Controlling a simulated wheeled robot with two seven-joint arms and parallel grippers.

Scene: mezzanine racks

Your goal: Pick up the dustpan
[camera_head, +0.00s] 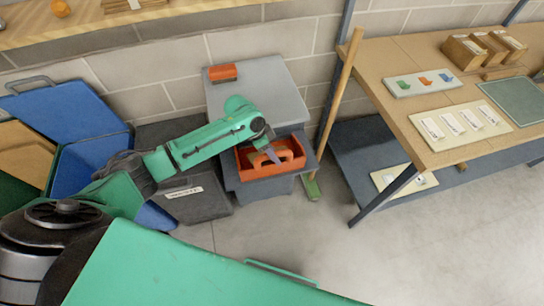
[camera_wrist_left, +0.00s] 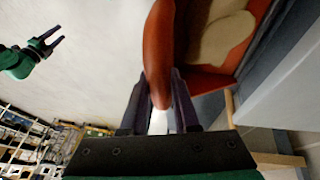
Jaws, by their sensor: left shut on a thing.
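The orange dustpan (camera_head: 290,160) sits at the dark grey open bin below the grey lid, with its curved handle up. In the left wrist view its orange handle (camera_wrist_left: 158,50) runs down between my fingers. My left gripper (camera_head: 271,152) reaches in from the left and is shut on the handle; it also shows in the left wrist view (camera_wrist_left: 160,105). The fingers hide part of the handle. My right gripper (camera_wrist_left: 52,42) shows only in the left wrist view, at the upper left, fingers apart and empty.
A broom (camera_head: 338,95) leans just right of the bin. A blue bin (camera_head: 85,165) stands at the left and a wooden workbench (camera_head: 430,130) at the right. The floor (camera_head: 330,240) in front is clear.

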